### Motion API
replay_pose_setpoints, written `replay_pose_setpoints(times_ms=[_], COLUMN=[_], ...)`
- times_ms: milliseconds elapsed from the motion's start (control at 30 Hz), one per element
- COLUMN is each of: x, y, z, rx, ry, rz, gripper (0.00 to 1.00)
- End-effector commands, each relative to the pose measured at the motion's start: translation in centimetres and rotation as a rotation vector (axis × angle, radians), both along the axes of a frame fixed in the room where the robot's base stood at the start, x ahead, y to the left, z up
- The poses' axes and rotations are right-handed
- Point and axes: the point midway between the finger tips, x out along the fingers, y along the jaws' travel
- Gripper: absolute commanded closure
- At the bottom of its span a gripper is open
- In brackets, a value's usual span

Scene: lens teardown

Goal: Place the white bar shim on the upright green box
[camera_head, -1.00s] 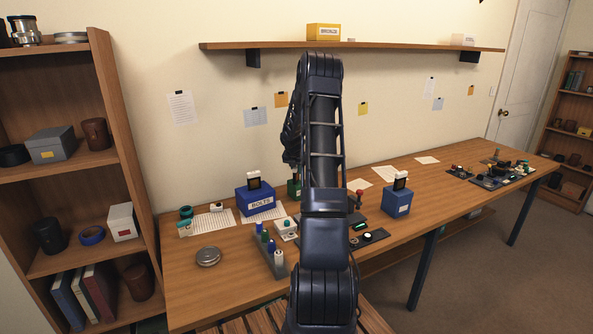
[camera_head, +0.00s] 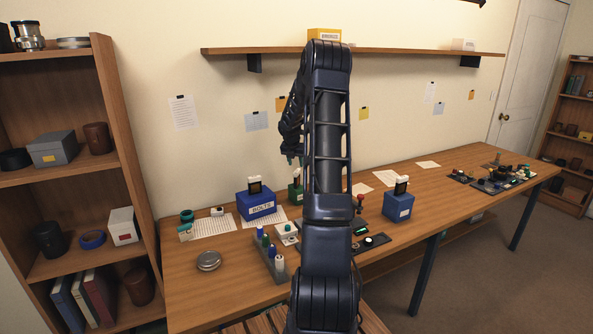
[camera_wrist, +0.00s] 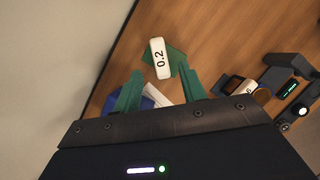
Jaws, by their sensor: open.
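The white bar shim (camera_wrist: 159,58), marked 0.2, lies across the top of the green box (camera_wrist: 176,60) in the wrist view, with nothing gripping it. In the head view the green box (camera_head: 295,193) stands behind my arm, partly hidden, with a small pale patch at its top. My gripper (camera_wrist: 160,92) has its two green fingers apart and empty, with the shim beyond their tips. In the head view my gripper (camera_head: 292,158) hangs above the green box; its fingers are dark and hard to make out.
A blue BOLTS box (camera_head: 256,203) stands left of the green box, and another blue box (camera_head: 398,205) stands to the right. A grey holder with several small bottles (camera_head: 270,258) and a round metal tin (camera_head: 208,261) are in front.

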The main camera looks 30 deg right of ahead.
Motion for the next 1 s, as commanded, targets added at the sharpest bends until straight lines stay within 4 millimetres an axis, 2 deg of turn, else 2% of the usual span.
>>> replay_pose_setpoints(times_ms=[100, 367, 467, 667, 1000], x=[-0.5, -1.2, -1.9, -5.6, -14.5], y=[0.5, 1.2, 2.3, 6.6, 14.1], z=[1.8, 3.7, 4.9, 9.6, 16.5], rx=[-0.001, 0.001, 0.012, 0.065, 0.207], ry=[-0.001, -0.002, -0.017, -0.087, -0.231], rz=[0.000, -0.009, -0.051, -0.264, -0.702], gripper=[0.59, 0.59, 0.59, 0.59, 0.59])
